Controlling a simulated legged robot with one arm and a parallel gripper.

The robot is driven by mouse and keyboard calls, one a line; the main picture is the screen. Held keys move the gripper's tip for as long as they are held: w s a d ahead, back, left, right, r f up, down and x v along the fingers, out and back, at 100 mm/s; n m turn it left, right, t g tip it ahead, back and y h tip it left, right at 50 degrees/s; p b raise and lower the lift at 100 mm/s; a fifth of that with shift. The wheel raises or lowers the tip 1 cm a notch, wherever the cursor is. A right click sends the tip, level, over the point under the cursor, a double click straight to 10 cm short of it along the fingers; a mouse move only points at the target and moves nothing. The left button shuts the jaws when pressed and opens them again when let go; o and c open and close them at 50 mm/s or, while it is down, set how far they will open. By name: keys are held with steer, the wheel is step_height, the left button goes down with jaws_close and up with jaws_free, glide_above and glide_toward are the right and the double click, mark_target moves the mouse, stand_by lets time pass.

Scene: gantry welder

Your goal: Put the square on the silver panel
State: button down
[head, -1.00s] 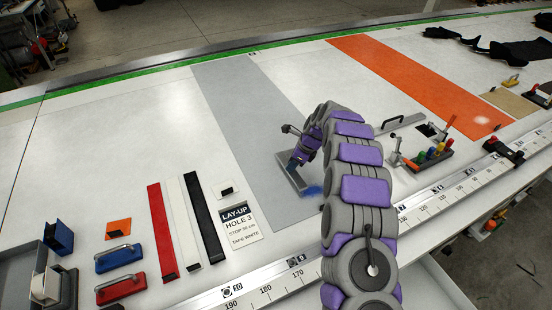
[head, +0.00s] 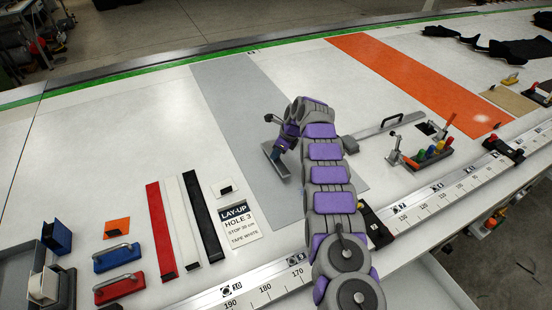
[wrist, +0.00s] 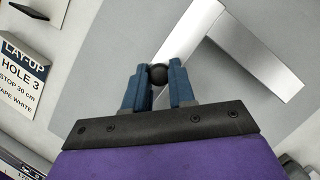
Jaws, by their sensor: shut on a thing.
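The square is an L-shaped silver metal piece; in the head view (head: 277,163) it is over the silver-grey panel (head: 235,95), a long flat strip across the table. In the wrist view the square (wrist: 265,68) shows two bright arms meeting in a corner, above the grey panel (wrist: 110,50). My gripper (head: 284,143) is at the square, mostly hidden by my arm. In the wrist view its blue fingers (wrist: 158,78) are closed around a round black knob on the square. I cannot tell whether the square touches the panel or is held just above it.
A LAY-UP sign (head: 237,222) lies left of the panel, beside black, white and red strips (head: 161,230). Blue (head: 117,258) and red handled blocks are further left. A handled bar (head: 385,131) and colored-handle rack (head: 431,155) are right. An orange panel (head: 420,85) lies beyond.

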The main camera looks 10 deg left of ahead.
steer(key=shift+a, duration=0.25)
steer(key=shift+f, duration=0.25)
step_height(320, 180, down, 3)
steer(key=shift+f+b, duration=0.1)
steer(key=shift+b, duration=0.45)
steer(key=c, duration=0.9)
jaws_free()
steer(key=shift+c, duration=0.2)
steer(key=shift+d+r, duration=0.1)
steer(key=shift+r, duration=0.1)
steer(key=p+v, duration=0.2)
steer(key=v, duration=0.9)
steer(key=shift+d+r, duration=0.2)
steer(key=shift+r, duration=0.15)
